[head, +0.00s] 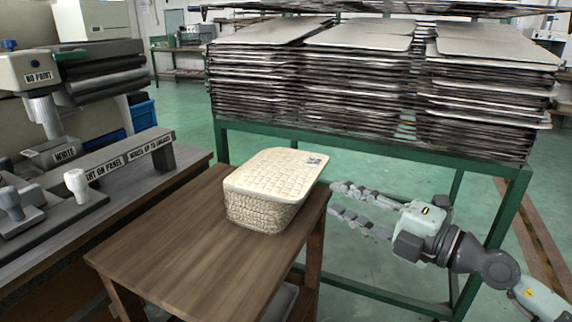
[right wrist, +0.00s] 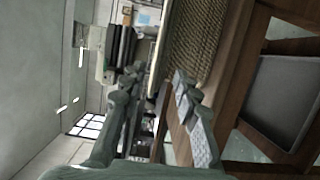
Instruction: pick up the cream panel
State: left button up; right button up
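The cream panel (head: 278,171) is a quilted-looking sheet with a small dark printed mark at its far right corner. It lies flat on top of a woven basket (head: 262,212) on a brown wooden table (head: 190,262). My right gripper (head: 338,198) is just right of the panel and basket, beyond the table's right edge, fingers pointing left. It is open and empty. In the right wrist view the panel (right wrist: 161,45) shows edge-on as a thin pale strip, ahead of the gap between the fingers (right wrist: 157,82), with the basket (right wrist: 196,38) beside it. My left gripper is out of view.
A green rack (head: 370,150) with stacks of thin metal trays (head: 365,80) stands behind the table. A bench with paint-labelled equipment (head: 110,160) stands at the left. Green floor (head: 400,175) is open between the table and the rack.

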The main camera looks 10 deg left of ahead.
aim_at(312, 186)
jog(key=x, duration=0.2)
jog(key=p+x, duration=0.1)
jog(key=x, duration=0.1)
jog(key=shift+s+r, duration=0.1)
jog(key=shift+r, duration=0.15)
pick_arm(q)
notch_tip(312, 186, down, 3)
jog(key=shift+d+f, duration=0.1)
pick_arm(e)
jog(key=shift+w+a+f, duration=0.1)
jog(key=shift+w+a, duration=0.25)
jog(key=shift+a, duration=0.15)
jog(key=shift+c, duration=0.6)
grip_shut()
